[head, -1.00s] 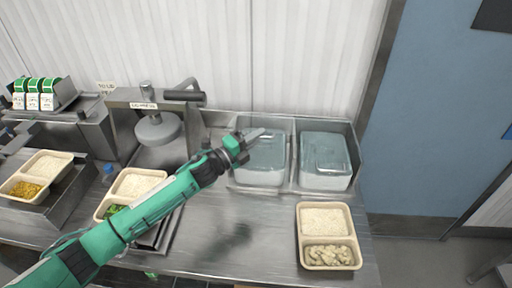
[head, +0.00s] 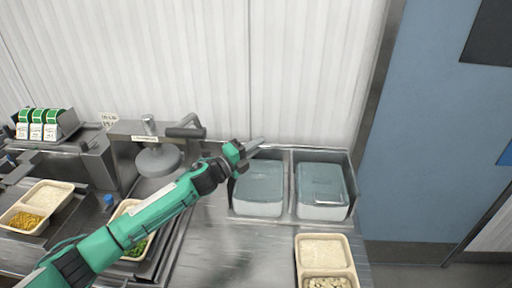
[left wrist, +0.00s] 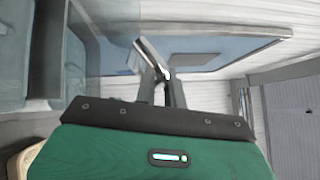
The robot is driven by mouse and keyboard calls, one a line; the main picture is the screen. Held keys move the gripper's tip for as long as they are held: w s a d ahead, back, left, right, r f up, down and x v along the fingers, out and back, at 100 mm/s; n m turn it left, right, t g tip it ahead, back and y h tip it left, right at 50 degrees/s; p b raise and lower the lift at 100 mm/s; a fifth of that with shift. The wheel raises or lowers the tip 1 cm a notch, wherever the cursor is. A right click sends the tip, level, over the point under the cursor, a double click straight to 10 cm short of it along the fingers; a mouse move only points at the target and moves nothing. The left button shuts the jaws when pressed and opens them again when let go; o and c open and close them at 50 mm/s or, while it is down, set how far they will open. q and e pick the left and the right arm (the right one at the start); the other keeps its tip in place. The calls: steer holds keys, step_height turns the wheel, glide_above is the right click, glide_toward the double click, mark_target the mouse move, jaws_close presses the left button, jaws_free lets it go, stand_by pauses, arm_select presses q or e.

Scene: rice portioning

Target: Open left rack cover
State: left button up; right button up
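The left rack cover (head: 259,181) is a translucent blue-grey lid that lies flat over the left bay of a metal rack (head: 292,212). The right rack cover (head: 321,184) is similar and lies flat beside it. My left gripper (head: 258,146) is above the back left corner of the left cover, its grey fingers pointing right. My right gripper is out of view.
A tray of rice and pale food (head: 326,254) stands in front of the rack. More food trays (head: 38,207) and a round-plated device (head: 157,160) stand to the left. The counter in front of the left bay is clear. A wall stands behind.

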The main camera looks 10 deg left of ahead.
arm_select(q)
steer(key=o, duration=0.4)
steer(key=shift+o, duration=0.2)
steer(key=shift+a, duration=0.1)
steer(key=b+v, duration=0.5)
steer(key=v, duration=0.8)
steer(key=shift+s+a+b, duration=0.25)
steer(key=shift+b, duration=0.1)
steer(key=shift+f, duration=0.1)
